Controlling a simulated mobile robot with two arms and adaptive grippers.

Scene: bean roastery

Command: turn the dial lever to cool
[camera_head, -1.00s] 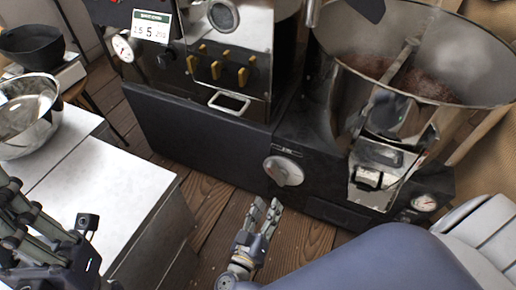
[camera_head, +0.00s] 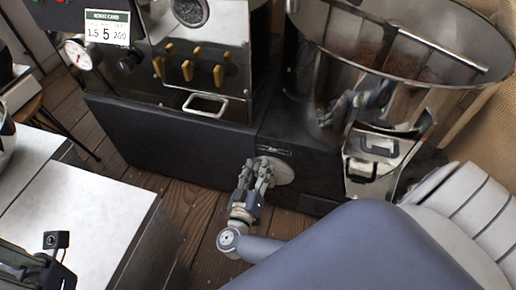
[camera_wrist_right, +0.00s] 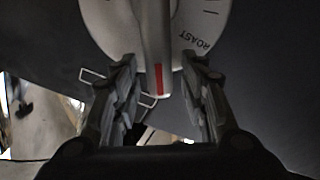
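The dial (camera_head: 282,171) is a round pale disc on the front of the black machine base, partly hidden behind my right gripper. In the right wrist view the dial (camera_wrist_right: 98,22) shows a raised lever (camera_wrist_right: 156,45) with a red mark at its end, pointing down in the picture. The word ROAST is printed to the right of the lever; no cool label is readable. My right gripper (camera_head: 262,168) is at the dial. Its fingers (camera_wrist_right: 160,62) are open, one on each side of the lever, with gaps visible. My left arm's end (camera_head: 40,268) is cut off at the lower left.
A round metal drum (camera_head: 400,60) with beans and a chute (camera_head: 375,160) stand right of the dial. A panel with yellow levers (camera_head: 187,70) is above left. A white-topped table (camera_head: 80,215) stands at left. Wooden floor (camera_head: 195,215) shows between table and machine.

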